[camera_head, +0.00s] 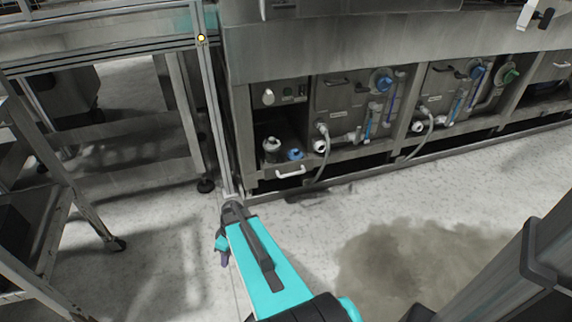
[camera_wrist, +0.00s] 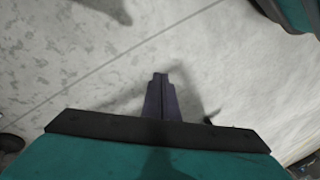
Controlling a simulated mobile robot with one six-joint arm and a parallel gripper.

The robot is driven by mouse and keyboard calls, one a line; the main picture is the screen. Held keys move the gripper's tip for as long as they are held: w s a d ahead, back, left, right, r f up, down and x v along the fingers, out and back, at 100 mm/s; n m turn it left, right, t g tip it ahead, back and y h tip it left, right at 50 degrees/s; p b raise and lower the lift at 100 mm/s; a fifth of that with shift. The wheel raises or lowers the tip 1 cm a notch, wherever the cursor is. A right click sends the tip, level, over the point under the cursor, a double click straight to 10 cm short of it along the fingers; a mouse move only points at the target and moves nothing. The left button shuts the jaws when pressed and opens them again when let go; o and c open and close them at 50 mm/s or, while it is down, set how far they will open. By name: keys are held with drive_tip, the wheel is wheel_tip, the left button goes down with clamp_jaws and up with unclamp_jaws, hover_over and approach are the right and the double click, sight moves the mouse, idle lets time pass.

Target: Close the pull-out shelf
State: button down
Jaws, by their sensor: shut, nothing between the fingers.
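The pull-out shelf (camera_head: 267,174) is low in the left bay of the steel machine, with a pale handle (camera_head: 290,172) on its front. A dark-and-white container (camera_head: 271,150) and a blue-capped one (camera_head: 295,154) stand on it. How far the shelf is out is hard to tell from this angle. My gripper (camera_head: 224,260) is below and left of the shelf in the head view, over the floor and apart from the handle. In the wrist view its dark fingers (camera_wrist: 160,92) are together and empty, with only floor beyond; the shelf is not in that view.
Pipes, hoses and a blue valve (camera_head: 381,80) fill the bays to the right. A metal post (camera_head: 214,110) stands left of the shelf bay. A wheeled metal frame (camera_head: 70,200) is at the left. A brown wet patch (camera_head: 415,265) lies on the otherwise open floor.

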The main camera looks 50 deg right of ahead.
drive_tip(key=w+d+r+n+t, duration=0.1)
drive_tip(key=d+r, duration=0.2)
drive_tip(key=d, duration=0.4)
drive_tip(key=w+d+r+n+t, duration=0.1)
drive_tip(key=w+d+r, duration=0.15)
drive_tip(key=d, duration=0.35)
drive_tip(key=s+d+r+n+t+h, duration=0.1)
drive_tip(key=s+d+r, duration=0.2)
drive_tip(key=d, duration=0.6)
drive_tip(key=s+d+r+n+t+h, duration=0.1)
drive_tip(key=s+d+r+t, duration=0.1)
drive_tip(key=d+r, duration=0.6)
drive_tip(key=s+d+r+n+t+h+p, duration=0.1)
drive_tip(key=s+d+r, duration=0.3)
drive_tip(key=d, duration=0.7)
drive_tip(key=shift+d+r+n+t, duration=0.3)
drive_tip(key=shift+d+r+t, duration=0.1)
drive_tip(key=shift+r, duration=0.55)
drive_tip(key=w+d+f+b, duration=0.2)
drive_tip(key=w+f+b, duration=0.1)
drive_tip(key=w+f, duration=0.5)
drive_tip(key=shift+w, duration=0.55)
